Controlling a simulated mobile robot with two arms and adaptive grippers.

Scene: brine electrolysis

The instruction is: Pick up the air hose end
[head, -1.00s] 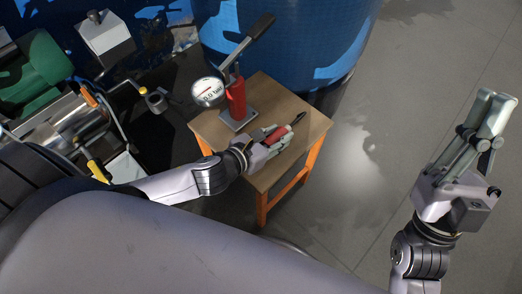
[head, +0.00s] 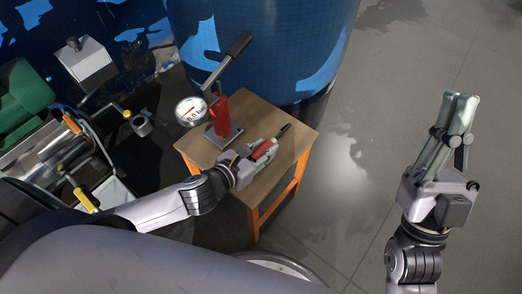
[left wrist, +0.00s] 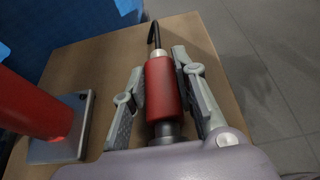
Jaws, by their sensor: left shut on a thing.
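The air hose end appears as a red cylinder (left wrist: 161,88) with a metal collar and a dark, curved thin end. In the head view it shows as a red piece (head: 262,150) with a dark tip at the right side of the small wooden-topped table (head: 262,108). My left gripper (left wrist: 158,66) is shut on it, one finger along each side; in the head view the gripper (head: 264,149) is low over the tabletop. I cannot tell whether the piece touches the table. My right gripper (head: 458,98) is raised over the floor at right, empty; its opening is unclear.
A red hand pump (head: 219,113) with a round gauge (head: 191,110) and a long lever stands on the table, left of my left gripper. A large blue tank (head: 265,50) is behind. Metal and green equipment (head: 22,92) is at left. The floor at right is clear.

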